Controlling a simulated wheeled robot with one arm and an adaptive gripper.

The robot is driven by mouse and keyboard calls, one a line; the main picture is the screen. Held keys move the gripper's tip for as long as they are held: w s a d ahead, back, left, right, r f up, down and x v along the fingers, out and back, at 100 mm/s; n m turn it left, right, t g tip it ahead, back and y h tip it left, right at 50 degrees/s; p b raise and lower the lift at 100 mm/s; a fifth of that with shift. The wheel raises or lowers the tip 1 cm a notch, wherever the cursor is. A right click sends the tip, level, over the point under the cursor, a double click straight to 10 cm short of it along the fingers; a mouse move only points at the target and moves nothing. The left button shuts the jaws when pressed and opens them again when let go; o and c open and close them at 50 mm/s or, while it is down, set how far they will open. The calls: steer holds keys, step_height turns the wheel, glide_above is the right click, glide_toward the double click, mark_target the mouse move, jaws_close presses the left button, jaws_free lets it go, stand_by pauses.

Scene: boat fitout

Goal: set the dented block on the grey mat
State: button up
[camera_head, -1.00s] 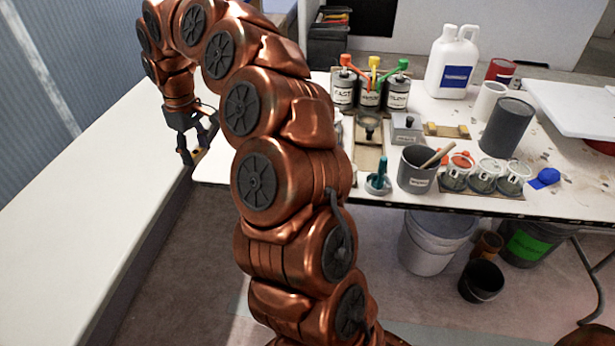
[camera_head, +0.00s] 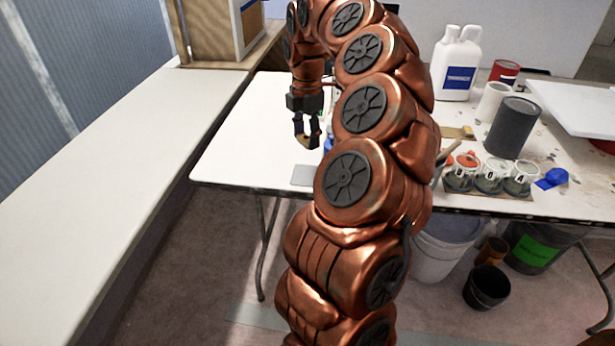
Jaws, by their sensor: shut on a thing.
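My gripper (camera_head: 307,145) points down over the left part of the white table. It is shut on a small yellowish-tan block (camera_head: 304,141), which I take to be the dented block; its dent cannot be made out. A flat grey patch, likely the grey mat (camera_head: 302,176), lies near the table's front edge, just below the gripper in the picture. My arm hides its right side. The block appears to be above the table, apart from the mat.
The white table (camera_head: 235,150) is bare left of my gripper. A long white counter (camera_head: 110,165) runs along the left. A white jug (camera_head: 456,65), a dark grey can (camera_head: 512,126) and several small labelled jars (camera_head: 490,175) stand on the right. My arm hides the table's middle.

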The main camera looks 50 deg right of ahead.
mark_target(308, 175)
steer(key=shift+s+d+f, duration=0.1)
steer(key=shift+s+f, duration=0.05)
steer(key=shift+f, duration=0.1)
steer(key=shift+f+b, duration=0.4)
steer(key=shift+f, duration=4.35)
steer(key=shift+f, duration=0.15)
steer(key=o, duration=0.8)
step_height(308, 175, up, 12)
steer(key=shift+f+p, duration=0.2)
steer(key=shift+p, duration=0.25)
steer(key=shift+r, duration=0.35)
